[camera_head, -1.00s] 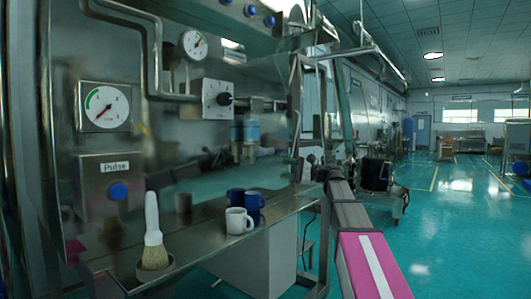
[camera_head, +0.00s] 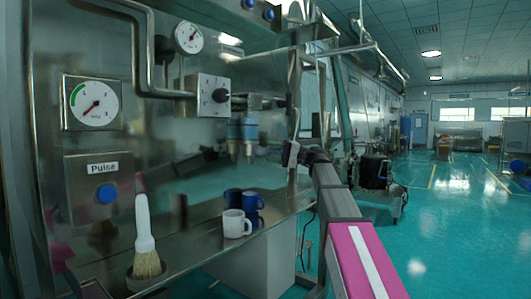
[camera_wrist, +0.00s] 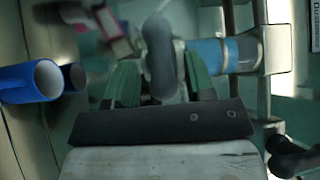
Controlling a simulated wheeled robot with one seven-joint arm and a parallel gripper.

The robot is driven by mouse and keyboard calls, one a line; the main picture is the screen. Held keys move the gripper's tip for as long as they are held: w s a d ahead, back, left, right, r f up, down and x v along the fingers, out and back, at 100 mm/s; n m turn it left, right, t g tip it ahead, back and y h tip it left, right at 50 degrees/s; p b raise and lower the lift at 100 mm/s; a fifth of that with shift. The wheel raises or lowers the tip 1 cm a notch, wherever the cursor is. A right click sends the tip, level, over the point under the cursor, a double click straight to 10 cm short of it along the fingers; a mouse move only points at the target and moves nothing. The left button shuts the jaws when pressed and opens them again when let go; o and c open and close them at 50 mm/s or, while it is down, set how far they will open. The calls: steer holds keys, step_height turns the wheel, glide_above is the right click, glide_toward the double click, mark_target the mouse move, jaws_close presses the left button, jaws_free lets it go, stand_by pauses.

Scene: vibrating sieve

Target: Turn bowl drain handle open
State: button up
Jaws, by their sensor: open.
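The bowl drain shows in the head view as a metal outlet with a blue band (camera_head: 243,131), above the shelf and left of my arm. In the wrist view the blue-banded pipe (camera_wrist: 215,55) lies to the right. A grey rounded lever, which looks like the drain handle (camera_wrist: 158,50), sticks out beside it. My gripper (camera_wrist: 160,75) is open, its two green fingers on either side of the handle. Contact cannot be told. In the head view the gripper (camera_head: 292,153) is small and dark, just right of the drain.
A white mug (camera_head: 236,224) and a blue mug (camera_head: 253,201) stand on the metal shelf (camera_head: 195,245) below. A blue mug (camera_wrist: 30,82) is close on the left in the wrist view. A brush (camera_head: 146,240) stands at the shelf's front. Open floor lies right.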

steer(key=shift+s+a+r, duration=0.1)
steer(key=shift+a, duration=0.6)
steer(key=shift+s+a+r, duration=0.1)
steer(key=shift+a, duration=0.55)
jaws_close()
steer(key=c, duration=0.9)
jaws_free()
